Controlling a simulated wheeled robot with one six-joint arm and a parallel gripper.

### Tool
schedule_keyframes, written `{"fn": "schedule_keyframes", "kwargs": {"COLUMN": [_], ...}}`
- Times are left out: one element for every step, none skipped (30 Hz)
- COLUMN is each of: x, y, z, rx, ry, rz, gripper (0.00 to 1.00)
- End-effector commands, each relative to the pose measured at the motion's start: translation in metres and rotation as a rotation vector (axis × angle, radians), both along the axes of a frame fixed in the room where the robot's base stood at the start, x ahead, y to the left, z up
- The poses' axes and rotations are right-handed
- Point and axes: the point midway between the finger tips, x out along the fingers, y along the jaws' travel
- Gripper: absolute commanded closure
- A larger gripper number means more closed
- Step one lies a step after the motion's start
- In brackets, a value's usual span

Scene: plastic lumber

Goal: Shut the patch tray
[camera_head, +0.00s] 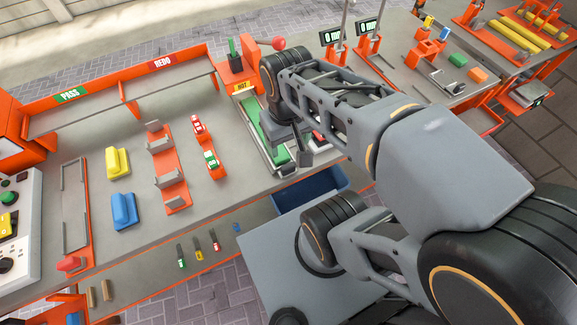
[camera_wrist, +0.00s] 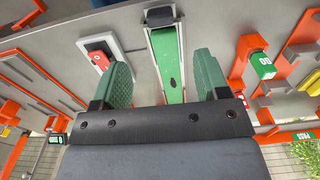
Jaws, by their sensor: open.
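A long green strip in a metal-railed frame, which looks like the patch tray (camera_head: 254,120), lies on the bench beneath my arm. In the wrist view this tray (camera_wrist: 166,64) runs away from me between the fingers, with a dark block (camera_wrist: 160,15) at its far end. I cannot tell how far it stands open. My gripper (camera_head: 305,152) is near the tray's front end, partly hidden by my own arm in the head view. In the wrist view my gripper (camera_wrist: 162,62) has its two green-padded fingers wide apart with nothing between them.
A red-and-black piece in a white frame (camera_wrist: 102,57) sits left of the tray. A blue bin (camera_head: 312,190) is below the bench's front edge. Orange fixtures (camera_head: 166,172) and yellow (camera_head: 118,162) and blue (camera_head: 123,210) blocks stand to the left.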

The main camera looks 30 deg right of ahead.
Motion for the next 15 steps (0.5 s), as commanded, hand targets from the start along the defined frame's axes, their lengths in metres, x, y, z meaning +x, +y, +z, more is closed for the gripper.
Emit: {"fn": "schedule_keyframes", "kwargs": {"x": [0.000,0.000,0.000,0.000,0.000,0.000,0.000,0.000,0.000,0.000,0.000,0.000,0.000,0.000,0.000], "y": [0.000,0.000,0.000,0.000,0.000,0.000,0.000,0.000,0.000,0.000,0.000,0.000,0.000,0.000,0.000], "z": [-0.016,-0.021,-0.028,-0.034,-0.040,-0.047,-0.053,-0.059,-0.066,-0.071,-0.076,-0.083,-0.087,-0.091,-0.095], "rx": [0.000,0.000,0.000,0.000,0.000,0.000,0.000,0.000,0.000,0.000,0.000,0.000,0.000,0.000,0.000], "ry": [0.001,0.001,0.000,0.000,0.000,0.000,0.000,0.001,0.001,0.001,0.001,0.000,0.000,0.000,-0.001], "rz": [0.000,0.000,0.000,0.000,0.000,0.000,0.000,0.000,0.000,0.000,0.000,0.000,0.000,0.000,0.000], "gripper": [0.32,0.32,0.32,0.32,0.32,0.32,0.32,0.32,0.32,0.32,0.32,0.32,0.32,0.32,0.32]}}
